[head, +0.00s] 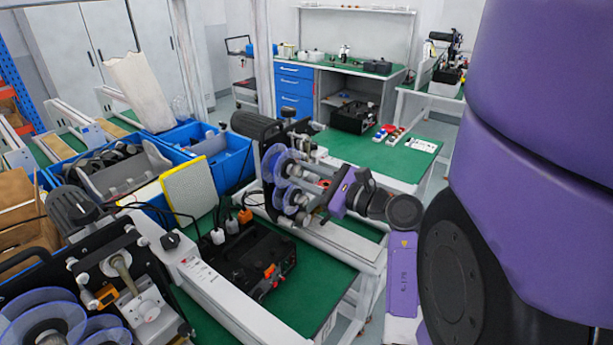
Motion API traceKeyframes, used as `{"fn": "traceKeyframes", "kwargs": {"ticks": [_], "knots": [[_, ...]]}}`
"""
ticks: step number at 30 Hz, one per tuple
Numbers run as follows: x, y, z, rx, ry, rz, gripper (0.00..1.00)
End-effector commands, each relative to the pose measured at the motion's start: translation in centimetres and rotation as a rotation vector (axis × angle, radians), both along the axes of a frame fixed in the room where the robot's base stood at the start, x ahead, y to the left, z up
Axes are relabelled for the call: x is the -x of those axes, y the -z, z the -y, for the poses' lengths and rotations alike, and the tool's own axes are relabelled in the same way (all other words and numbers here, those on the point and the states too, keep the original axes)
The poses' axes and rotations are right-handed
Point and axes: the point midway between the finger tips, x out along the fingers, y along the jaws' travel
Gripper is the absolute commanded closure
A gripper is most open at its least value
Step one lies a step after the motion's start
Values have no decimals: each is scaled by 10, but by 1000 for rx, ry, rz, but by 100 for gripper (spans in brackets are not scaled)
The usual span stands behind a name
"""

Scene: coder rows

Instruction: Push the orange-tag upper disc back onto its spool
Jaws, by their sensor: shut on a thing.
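A coder machine (318,222) stands on the middle conveyor. It carries an upper translucent blue disc (281,160) and a lower translucent blue disc (284,196), on spools along its left side. My gripper (313,207) reaches in from the right, close beside these discs. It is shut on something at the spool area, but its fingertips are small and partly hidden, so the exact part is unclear. A small orange-red spot (325,183) shows near the gripper; I cannot tell whether it is a tag. The gap between disc and spool is too small to judge.
Another coder (128,275) with blue discs stands at the front left. A black device (250,262) sits on the green bench beside the white conveyor rail (215,290). My arm blocks the right side.

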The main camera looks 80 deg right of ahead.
Motion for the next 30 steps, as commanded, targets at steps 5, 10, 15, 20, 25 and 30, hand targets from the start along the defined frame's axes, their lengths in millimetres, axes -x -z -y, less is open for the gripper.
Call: {"fn": "traceKeyframes", "kwargs": {"ticks": [5,10,15,20,25,30], "knots": [[-3,0,2,1,0,1,100],[-4,0,2,1,1,0,100],[-4,0,2,1,1,0,55],[-4,0,2,1,1,0,45],[-3,0,2,0,0,-1,45],[7,2,-3,0,2,0,45]]}}
